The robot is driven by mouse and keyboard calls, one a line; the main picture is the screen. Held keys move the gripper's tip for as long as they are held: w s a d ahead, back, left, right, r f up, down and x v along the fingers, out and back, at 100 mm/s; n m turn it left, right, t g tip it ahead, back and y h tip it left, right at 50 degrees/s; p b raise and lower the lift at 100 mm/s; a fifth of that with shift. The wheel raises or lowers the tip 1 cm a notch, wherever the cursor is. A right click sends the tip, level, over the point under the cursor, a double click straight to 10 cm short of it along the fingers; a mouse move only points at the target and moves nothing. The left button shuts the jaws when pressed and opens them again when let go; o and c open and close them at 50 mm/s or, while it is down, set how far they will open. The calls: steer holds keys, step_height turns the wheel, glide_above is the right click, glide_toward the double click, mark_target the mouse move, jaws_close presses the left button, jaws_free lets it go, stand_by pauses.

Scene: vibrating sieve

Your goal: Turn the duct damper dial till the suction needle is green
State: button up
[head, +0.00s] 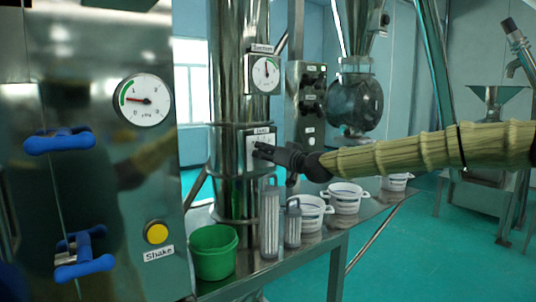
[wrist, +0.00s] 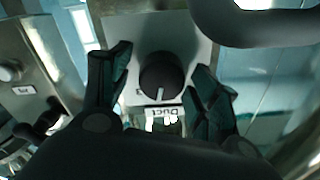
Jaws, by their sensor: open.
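The duct damper dial (wrist: 161,77) is a round black knob with a pale pointer line on a light plate. Its label reads "Duct" and appears upside down in the wrist view. My gripper (wrist: 162,85) is open, with one dark finger on each side of the dial; I cannot tell whether either touches it. In the head view my gripper (head: 262,152) is at the plate (head: 250,138) on the steel duct and hides the dial. The suction gauge (head: 265,74) is above it, with a dark needle pointing roughly upward; its green zone is too small to place the needle against.
A steel cabinet at left carries another gauge (head: 144,100), blue handles (head: 59,141) and a yellow Shake button (head: 156,233). Below my gripper, the bench holds a green bucket (head: 213,252), filter cartridges (head: 270,222) and white tubs (head: 346,197). A switch box (head: 307,103) stands right of the duct.

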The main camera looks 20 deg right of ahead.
steer(key=v, duration=1.2)
steer(key=shift+w, duration=0.15)
stand_by(0.3)
